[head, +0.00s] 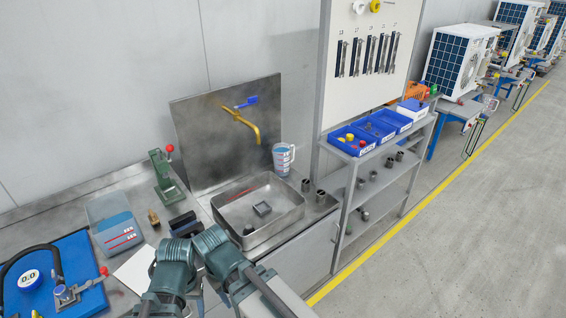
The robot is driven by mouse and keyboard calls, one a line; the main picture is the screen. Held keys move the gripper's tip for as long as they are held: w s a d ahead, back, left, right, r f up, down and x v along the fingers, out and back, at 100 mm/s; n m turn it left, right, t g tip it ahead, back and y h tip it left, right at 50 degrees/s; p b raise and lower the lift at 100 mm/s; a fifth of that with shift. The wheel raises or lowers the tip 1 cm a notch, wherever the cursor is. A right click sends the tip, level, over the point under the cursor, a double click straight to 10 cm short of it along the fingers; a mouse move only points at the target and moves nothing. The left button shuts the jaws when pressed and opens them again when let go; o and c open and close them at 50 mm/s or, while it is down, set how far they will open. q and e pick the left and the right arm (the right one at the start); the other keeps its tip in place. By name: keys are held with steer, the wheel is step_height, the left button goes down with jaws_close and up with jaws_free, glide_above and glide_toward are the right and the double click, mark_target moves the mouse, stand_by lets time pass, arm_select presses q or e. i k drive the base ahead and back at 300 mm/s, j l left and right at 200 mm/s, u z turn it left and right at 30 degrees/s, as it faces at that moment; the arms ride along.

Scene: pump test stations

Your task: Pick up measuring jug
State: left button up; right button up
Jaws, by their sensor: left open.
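The measuring jug (283,159) is a clear upright vessel with blue and red markings and a handle on its right side. It stands on the steel counter just behind the right rear corner of the sink. My left gripper (185,222) appears as dark jaws over the counter to the left of the sink, open and empty. It is well apart from the jug, nearer to me and to the left. My right gripper does not show clearly.
The steel sink (259,214) holds a small grey part, with a yellow tap (241,123) above. Metal cylinders (320,196) stand right of the sink, beside a shelf (378,172) with blue bins.

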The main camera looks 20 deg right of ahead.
mark_target(281, 151)
steer(key=i+l+z, duration=0.35)
steer(key=l, duration=0.3)
steer(key=i+l+z, duration=0.2)
steer(key=l+z, duration=0.2)
steer(key=l, duration=0.2)
steer(key=i+l+z, duration=0.35)
steer(key=i+l, duration=0.05)
steer(key=l, duration=0.1)
